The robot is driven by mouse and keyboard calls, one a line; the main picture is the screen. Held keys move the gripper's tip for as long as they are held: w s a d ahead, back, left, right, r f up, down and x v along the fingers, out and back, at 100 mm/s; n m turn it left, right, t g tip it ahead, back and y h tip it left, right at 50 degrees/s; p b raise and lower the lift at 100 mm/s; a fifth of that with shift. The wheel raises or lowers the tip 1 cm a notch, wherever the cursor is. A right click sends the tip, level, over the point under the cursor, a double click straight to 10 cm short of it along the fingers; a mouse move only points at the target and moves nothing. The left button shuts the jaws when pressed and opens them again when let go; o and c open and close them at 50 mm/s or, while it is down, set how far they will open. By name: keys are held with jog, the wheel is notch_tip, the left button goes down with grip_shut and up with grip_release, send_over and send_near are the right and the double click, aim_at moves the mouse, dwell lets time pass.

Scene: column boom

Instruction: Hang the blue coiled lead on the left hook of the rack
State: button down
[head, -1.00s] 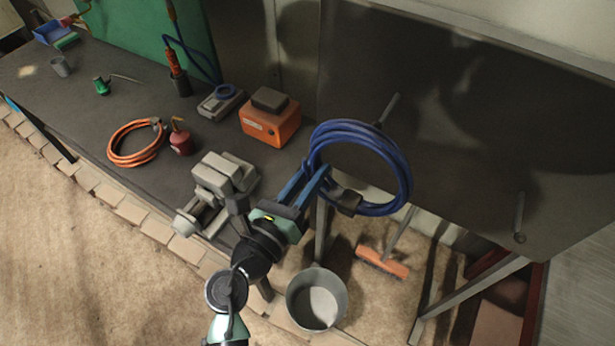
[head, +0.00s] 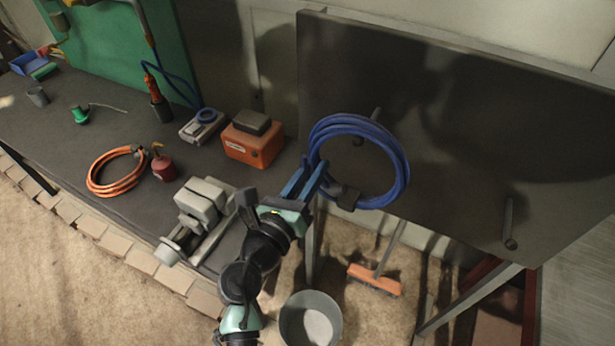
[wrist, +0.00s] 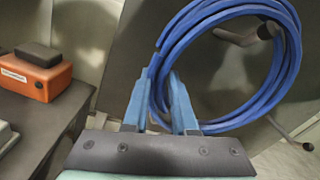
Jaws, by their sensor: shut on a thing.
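The blue coiled lead (head: 398,165) is held upright in the air in front of the dark rack panel. My gripper (head: 322,178) is shut on the coil's left side; the wrist view also shows the coil (wrist: 290,70) between my blue fingers (wrist: 162,100). The rack's left hook (head: 358,141) shows through the upper part of the ring, partly hidden by the strands. In the wrist view this hook (wrist: 240,39) is at the ring's upper right. I cannot tell whether it passes through the ring. A dark clip (head: 345,197) sits on the coil's lower part.
The rack's right hook (head: 509,225) is empty. The bench at left holds an orange box (head: 252,147), a grey vise (head: 203,205), a red oil can (head: 163,166) and an orange coil (head: 92,180). A bucket (head: 310,320) and broom (head: 375,280) stand below.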

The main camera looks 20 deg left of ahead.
jog(key=shift+w+b, duration=0.5)
jog(key=shift+w, duration=1.05)
jog(key=shift+w+f, duration=0.5)
jog(key=shift+f, duration=0.15)
jog(key=shift+b, duration=0.3)
jog(key=c, duration=0.6)
grip_release()
jog(key=shift+c, duration=0.2)
jog(key=b, duration=0.2)
send_near(319, 160)
jog(key=f, duration=0.3)
jog(key=shift+s+a+f, duration=0.1)
jog(key=shift+s+a, duration=0.15)
jog(key=shift+s, duration=0.1)
